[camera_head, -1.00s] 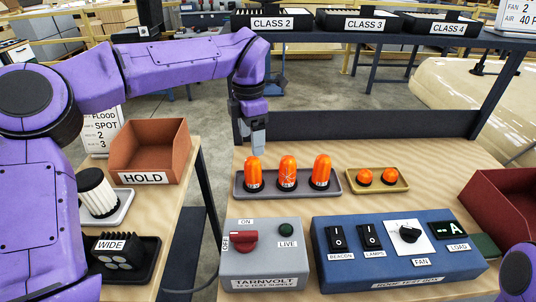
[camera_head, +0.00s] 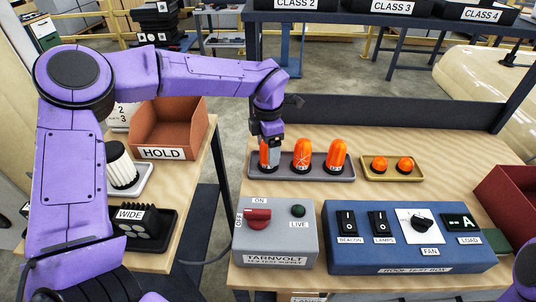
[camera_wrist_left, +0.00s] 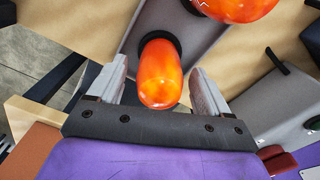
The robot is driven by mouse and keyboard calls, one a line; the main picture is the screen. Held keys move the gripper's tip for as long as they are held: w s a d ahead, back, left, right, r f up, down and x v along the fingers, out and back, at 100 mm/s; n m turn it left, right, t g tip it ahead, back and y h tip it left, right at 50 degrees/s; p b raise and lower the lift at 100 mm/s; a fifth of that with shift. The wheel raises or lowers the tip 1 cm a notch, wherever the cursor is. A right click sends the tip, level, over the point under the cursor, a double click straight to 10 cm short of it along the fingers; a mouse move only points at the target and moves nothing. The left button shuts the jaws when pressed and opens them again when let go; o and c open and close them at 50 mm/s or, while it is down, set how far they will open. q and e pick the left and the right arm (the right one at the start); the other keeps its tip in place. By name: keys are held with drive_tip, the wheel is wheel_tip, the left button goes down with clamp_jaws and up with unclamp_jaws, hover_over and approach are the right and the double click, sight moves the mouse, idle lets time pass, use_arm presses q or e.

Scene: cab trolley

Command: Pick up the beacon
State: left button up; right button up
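Three tall orange beacons with dark bases stand upright in a grey tray (camera_head: 315,173) on the bench: a left one (camera_head: 264,154), a middle one (camera_head: 302,155) and a right one (camera_head: 337,154). My left gripper (camera_head: 269,150) is over the left beacon and partly covers it in the head view. In the left wrist view the left gripper (camera_wrist_left: 158,88) is open, with one finger on each side of the left beacon (camera_wrist_left: 160,72). A gap shows between the beacon and each finger. Part of my right arm shows at the lower right edge; its gripper is out of view.
Two short orange beacons (camera_head: 379,164) sit in a tan tray (camera_head: 391,178). In front stand the grey supply box (camera_head: 275,241) and the blue test box (camera_head: 408,262). A red-brown HOLD bin (camera_head: 167,135) is on the left table. A dark rail runs behind the trays.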

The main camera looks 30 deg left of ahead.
use_arm(q)
drive_tip(key=shift+w, duration=0.1)
drive_tip(key=c, duration=1)
drive_tip(key=shift+c, duration=0.7)
drive_tip(key=shift+r, duration=0.1)
